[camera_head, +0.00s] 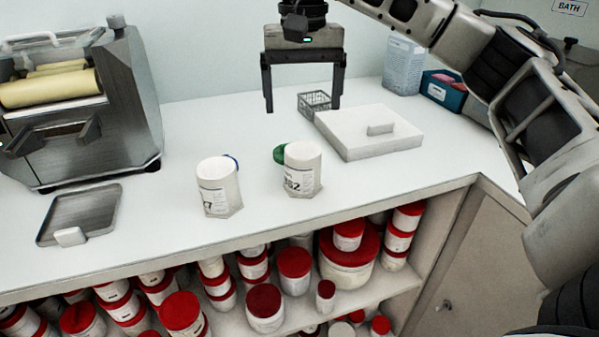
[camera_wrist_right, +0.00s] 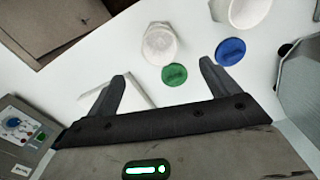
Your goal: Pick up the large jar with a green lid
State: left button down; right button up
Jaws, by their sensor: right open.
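A white jar marked "82" (camera_head: 302,170) stands on the counter, with a green lid (camera_head: 280,154) at its left rear side. In the right wrist view, the jar (camera_wrist_right: 160,43) and the green disc-like lid (camera_wrist_right: 174,75) show next to each other beyond my fingers. A second white jar (camera_head: 218,188) stands to the left, with a blue lid (camera_head: 232,160) behind it; this lid also shows in the wrist view (camera_wrist_right: 230,51). My right gripper (camera_head: 302,102) is open and empty, pointing down behind the green-lid jar, apart from it. My left gripper is out of view.
A steel roller mill (camera_head: 80,110) and a metal tray (camera_head: 80,214) are at left. Red-lidded jars fill the shelf below.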

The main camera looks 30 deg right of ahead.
aim_at(303, 169)
notch_tip(303, 169, down, 9)
jog(key=shift+f, duration=0.15)
jog(key=shift+f+p, duration=0.3)
jog(key=shift+f, duration=2.5)
jog(key=c, duration=1)
jog(key=shift+c, duration=0.2)
